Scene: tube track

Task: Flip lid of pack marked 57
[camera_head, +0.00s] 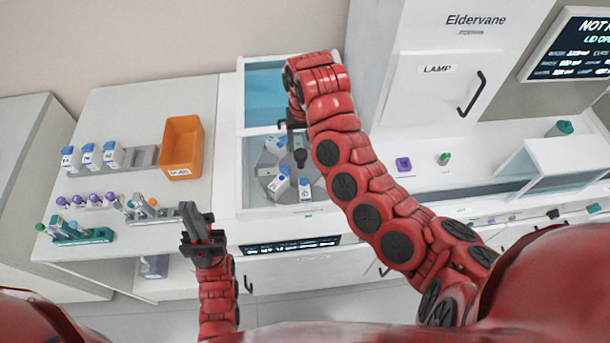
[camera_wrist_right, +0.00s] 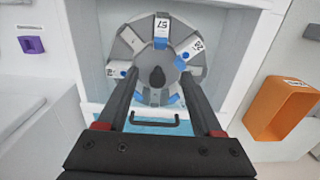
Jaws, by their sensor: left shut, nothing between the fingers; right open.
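The pack marked 57 (camera_wrist_right: 162,27) is a white pack with a blue lid (camera_wrist_right: 160,43) at its inner end. It sits in a grey carousel (camera_wrist_right: 140,45), at the top of the right wrist view. In the head view it appears to be the pack at the carousel's near side (camera_head: 305,190). I cannot tell whether its lid is raised. My right gripper (camera_wrist_right: 159,76) is open and empty above the carousel, its fingers either side of the dark central knob (camera_wrist_right: 157,77). My left gripper (camera_head: 190,215) is shut and empty, left of the carousel well.
Other blue-lidded packs (camera_wrist_right: 194,49) sit in the carousel. A blue-tinted cover (camera_head: 275,95) lies behind the well. An orange bin (camera_head: 182,145), white bottles (camera_head: 112,155) and a teal tube rack (camera_head: 80,236) stand on the left counter. White walls surround the well.

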